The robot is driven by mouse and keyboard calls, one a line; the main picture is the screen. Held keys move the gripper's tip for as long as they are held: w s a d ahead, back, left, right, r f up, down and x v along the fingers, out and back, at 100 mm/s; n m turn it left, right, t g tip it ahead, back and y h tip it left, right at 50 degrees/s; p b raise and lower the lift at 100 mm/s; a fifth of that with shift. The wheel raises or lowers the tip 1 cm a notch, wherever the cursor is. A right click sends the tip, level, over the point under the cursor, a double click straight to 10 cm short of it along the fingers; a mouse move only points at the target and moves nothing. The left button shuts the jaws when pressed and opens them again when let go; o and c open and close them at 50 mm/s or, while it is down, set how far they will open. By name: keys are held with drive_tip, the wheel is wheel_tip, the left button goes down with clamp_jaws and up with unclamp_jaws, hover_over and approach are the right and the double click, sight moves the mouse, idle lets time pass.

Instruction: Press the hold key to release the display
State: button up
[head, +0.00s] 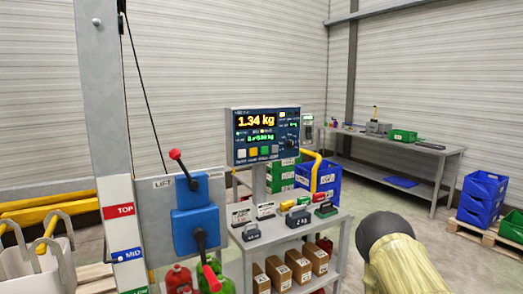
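The dark blue display panel (240,115) stands upright near the picture's middle on a grey post. Its lit readout (256,121) shows 1.34 kg in orange, with smaller green figures below. A row of small keys runs along the lower edge: a white key (241,154), a yellow key (253,152), a green key (264,150) and a grey key (275,149). Their labels are too small to read, so I cannot tell which is the hold key. A dark knob (291,142) sits at the panel's right. My gripper is not in view.
Left of the panel, a blue lift box (198,216) carries red-knobbed levers beside a tall grey mast (104,80). Below, a grey shelf cart (262,236) bears several weights and brown boxes. A workbench (430,150) stands back right; blue crates (484,185) lie far right.

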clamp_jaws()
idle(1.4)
